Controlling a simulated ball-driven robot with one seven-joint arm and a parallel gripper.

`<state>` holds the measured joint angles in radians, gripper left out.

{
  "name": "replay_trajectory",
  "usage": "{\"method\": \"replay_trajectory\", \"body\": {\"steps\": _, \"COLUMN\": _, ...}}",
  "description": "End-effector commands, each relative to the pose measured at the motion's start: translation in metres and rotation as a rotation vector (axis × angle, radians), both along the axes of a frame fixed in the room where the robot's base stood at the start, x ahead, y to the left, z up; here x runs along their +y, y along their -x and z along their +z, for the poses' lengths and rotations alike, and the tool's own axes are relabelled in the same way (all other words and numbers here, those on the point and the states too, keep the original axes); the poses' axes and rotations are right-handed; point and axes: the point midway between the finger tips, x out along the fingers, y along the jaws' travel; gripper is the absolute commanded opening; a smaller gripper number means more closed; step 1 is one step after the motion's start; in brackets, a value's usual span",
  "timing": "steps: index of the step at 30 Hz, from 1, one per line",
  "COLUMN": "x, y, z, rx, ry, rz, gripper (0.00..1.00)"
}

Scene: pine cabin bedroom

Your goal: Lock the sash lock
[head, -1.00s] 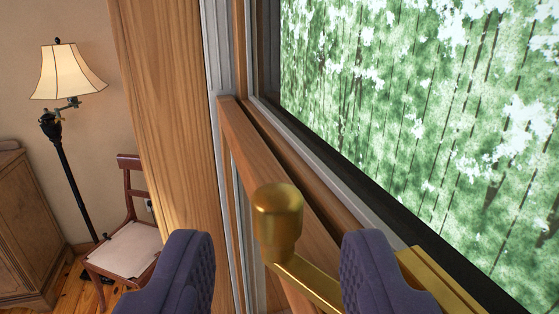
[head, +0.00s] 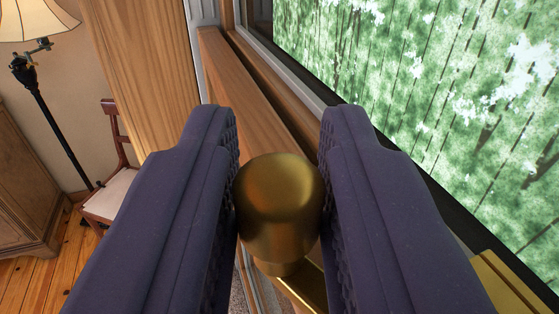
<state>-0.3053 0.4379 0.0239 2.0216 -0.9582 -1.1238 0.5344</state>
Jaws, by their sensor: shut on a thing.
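The sash lock's brass knob (head: 278,208) is in the lower middle of the head view, between the two dark purple padded fingers of my gripper (head: 279,190). The fingers are shut on the knob, one on each side. The brass lever arm (head: 302,290) runs from under the knob toward the lower right. A brass plate of the lock (head: 505,285) shows at the lower right, partly hidden by the right finger. The lock sits on the wooden sash rail (head: 245,95).
A window pane with green trees (head: 430,85) fills the right. A wooden casing (head: 140,75) stands on the left. Beyond it are a floor lamp (head: 45,110), a chair (head: 110,195) and a wooden cabinet (head: 25,205), clear of the gripper.

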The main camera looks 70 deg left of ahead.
Motion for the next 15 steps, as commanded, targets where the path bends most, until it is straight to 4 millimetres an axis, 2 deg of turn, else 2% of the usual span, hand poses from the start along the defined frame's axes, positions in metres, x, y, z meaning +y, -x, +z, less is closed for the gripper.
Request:
{"method": "replay_trajectory", "body": {"steps": 6, "x": 0.004, "y": -0.010, "z": -0.008, "rx": -0.007, "ry": -0.006, "rz": -0.216, "gripper": 0.00}}
{"method": "replay_trajectory", "body": {"steps": 15, "x": 0.003, "y": -0.023, "z": -0.005, "rx": -0.005, "ry": -0.003, "rz": -0.433, "gripper": 0.00}}
